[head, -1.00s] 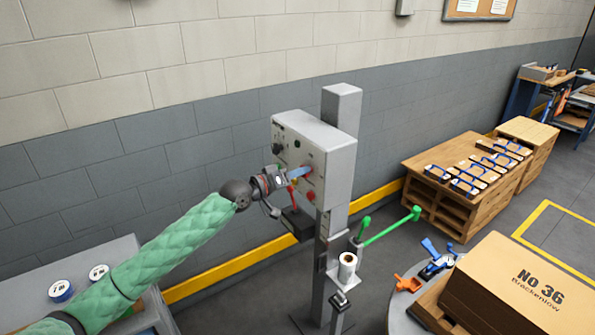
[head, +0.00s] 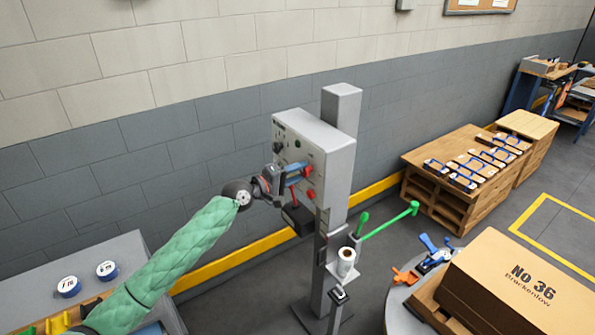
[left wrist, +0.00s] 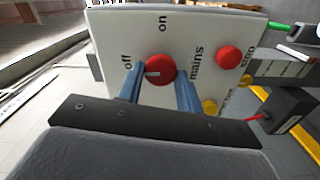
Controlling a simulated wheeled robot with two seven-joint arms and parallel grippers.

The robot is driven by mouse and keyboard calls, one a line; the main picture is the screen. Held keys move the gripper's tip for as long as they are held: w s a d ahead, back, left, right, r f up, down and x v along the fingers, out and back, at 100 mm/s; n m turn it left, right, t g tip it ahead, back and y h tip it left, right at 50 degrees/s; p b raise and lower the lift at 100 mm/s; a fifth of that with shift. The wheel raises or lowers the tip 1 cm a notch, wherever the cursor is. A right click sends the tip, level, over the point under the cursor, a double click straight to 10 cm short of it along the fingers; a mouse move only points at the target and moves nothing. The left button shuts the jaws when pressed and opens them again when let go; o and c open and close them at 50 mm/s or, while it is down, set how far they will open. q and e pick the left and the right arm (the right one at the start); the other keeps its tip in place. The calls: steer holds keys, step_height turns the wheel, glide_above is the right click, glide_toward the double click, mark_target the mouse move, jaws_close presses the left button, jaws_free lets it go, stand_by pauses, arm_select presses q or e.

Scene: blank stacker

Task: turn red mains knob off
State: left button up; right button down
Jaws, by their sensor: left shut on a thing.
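The red mains knob (left wrist: 160,70) is on the pale panel of the grey control box (head: 325,165), which is fixed to a post. In the left wrist view the blue fingers of my left gripper (left wrist: 160,88) stand on either side of the knob, shut on it. The knob's white mark points left, towards the "off" lettering (left wrist: 127,62); "on" (left wrist: 163,24) is printed above. In the head view my left gripper (head: 298,171) is against the panel, its fingers hiding part of the knob. My right gripper is not in view.
A red stop button (left wrist: 229,57) and a yellow button (left wrist: 209,106) are close beside the knob. A dark box with a red lever (head: 293,193) is below the panel.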

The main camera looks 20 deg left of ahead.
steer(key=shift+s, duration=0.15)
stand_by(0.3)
arm_select(q)
steer(key=o, duration=1)
steer(key=shift+s+a+f+b, duration=0.2)
steer(key=shift+s+a+b, duration=0.1)
steer(key=shift+s, duration=0.05)
steer(key=shift+b+v, duration=1.55)
steer(key=shift+v, duration=1.9)
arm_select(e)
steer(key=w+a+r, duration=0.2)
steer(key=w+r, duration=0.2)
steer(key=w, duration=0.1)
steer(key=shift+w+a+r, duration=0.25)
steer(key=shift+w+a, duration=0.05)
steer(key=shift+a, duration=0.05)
arm_select(q)
steer(key=shift+r, duration=0.15)
